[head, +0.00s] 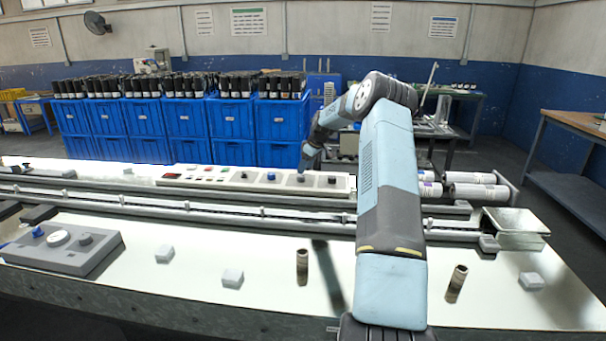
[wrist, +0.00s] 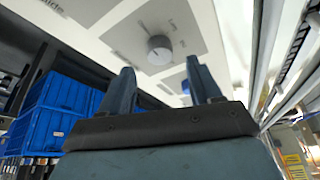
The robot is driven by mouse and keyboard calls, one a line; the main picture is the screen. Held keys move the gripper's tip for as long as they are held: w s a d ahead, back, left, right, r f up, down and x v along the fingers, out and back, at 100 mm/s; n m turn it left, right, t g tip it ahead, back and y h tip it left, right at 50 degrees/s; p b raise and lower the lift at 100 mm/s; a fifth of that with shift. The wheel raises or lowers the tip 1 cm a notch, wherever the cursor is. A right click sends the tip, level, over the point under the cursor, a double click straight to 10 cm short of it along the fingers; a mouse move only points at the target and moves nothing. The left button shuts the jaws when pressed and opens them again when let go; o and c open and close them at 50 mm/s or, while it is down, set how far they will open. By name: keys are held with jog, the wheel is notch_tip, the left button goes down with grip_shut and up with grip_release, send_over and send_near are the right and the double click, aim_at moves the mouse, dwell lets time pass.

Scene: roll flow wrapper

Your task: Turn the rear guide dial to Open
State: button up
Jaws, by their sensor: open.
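A white control panel (head: 235,181) lies along the far side of the machine. It carries a blue knob (head: 271,177) and dark dials, one at its right end (head: 332,180). My gripper (head: 308,162) points down over the right part of this panel. In the wrist view, my open gripper (wrist: 160,66) has a round grey dial (wrist: 159,48) beyond and roughly between its fingertips, apart from them as far as I can tell. Small markings surround the dial, too blurred to read. A blue knob (wrist: 185,86) shows behind the fingers. I cannot read which dial is the rear guide one.
A grey console (head: 62,247) with a blue knob and a white dial sits at the front left. Rails (head: 200,213) run across the machine. White film rolls (head: 470,190) lie right of my arm. Blue crates (head: 195,125) stand behind. Small blocks and cylinders dot the front surface.

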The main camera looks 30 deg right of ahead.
jog(key=v, duration=0.8)
jog(key=shift+s+r, duration=0.15)
jog(key=shift+r, duration=0.15)
jog(key=s+a+r+h, duration=0.1)
jog(key=s+a+r, duration=0.3)
jog(key=a+r, duration=0.25)
jog(key=s+a+r+h, duration=0.1)
jog(key=s+a+r, duration=0.45)
jog(key=a, duration=0.25)
jog(key=s+a+r+m+h, duration=0.1)
jog(key=s+a+r, duration=0.3)
jog(key=s+a, duration=0.15)
jog(key=s+a+r+m, duration=0.1)
jog(key=s+a+r, duration=0.3)
jog(key=s, duration=0.3)
jog(key=s+a+f+m+t, duration=0.1)
jog(key=s+a+m, duration=0.1)
jog(key=s, duration=1.4)
jog(key=s+a+f+m+t, duration=0.1)
jog(key=s+a, duration=0.4)
jog(key=s, duration=1.1)
jog(key=shift+s+f+m, duration=0.3)
jog(key=shift+f+m, duration=0.15)
jog(key=shift+m, duration=0.45)
jog(key=shift+a, duration=0.15)
